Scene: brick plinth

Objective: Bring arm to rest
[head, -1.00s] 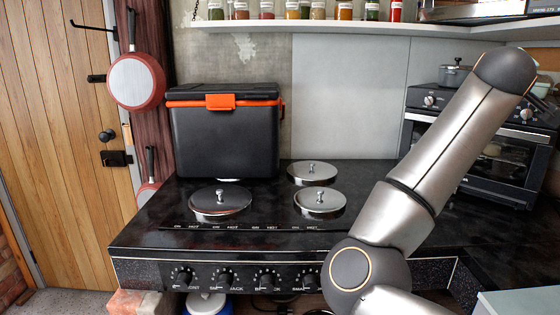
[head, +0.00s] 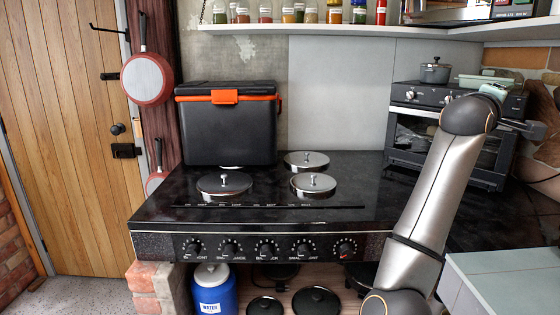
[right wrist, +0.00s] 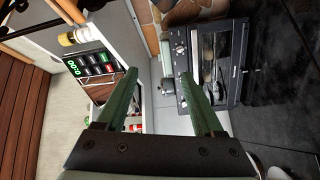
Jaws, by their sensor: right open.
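My right arm, silver with dark joints, rises from the bottom right of the head view, in front of the stove and the toaster oven. Its far end is bent away near the oven, and I cannot make out the fingers clearly there. In the right wrist view my right gripper (right wrist: 158,78) has its two green fingers spread apart, with nothing held between them. The view past the fingers is turned sideways. My left gripper and left arm are not in view.
The black stove (head: 270,218) carries lidded burners and a black cooler (head: 228,135) with an orange latch. A toaster oven (head: 410,128) with a pot (head: 435,72) on top stands at right. A spice shelf (head: 340,29) runs above. A blue water jug (head: 212,293) stands below.

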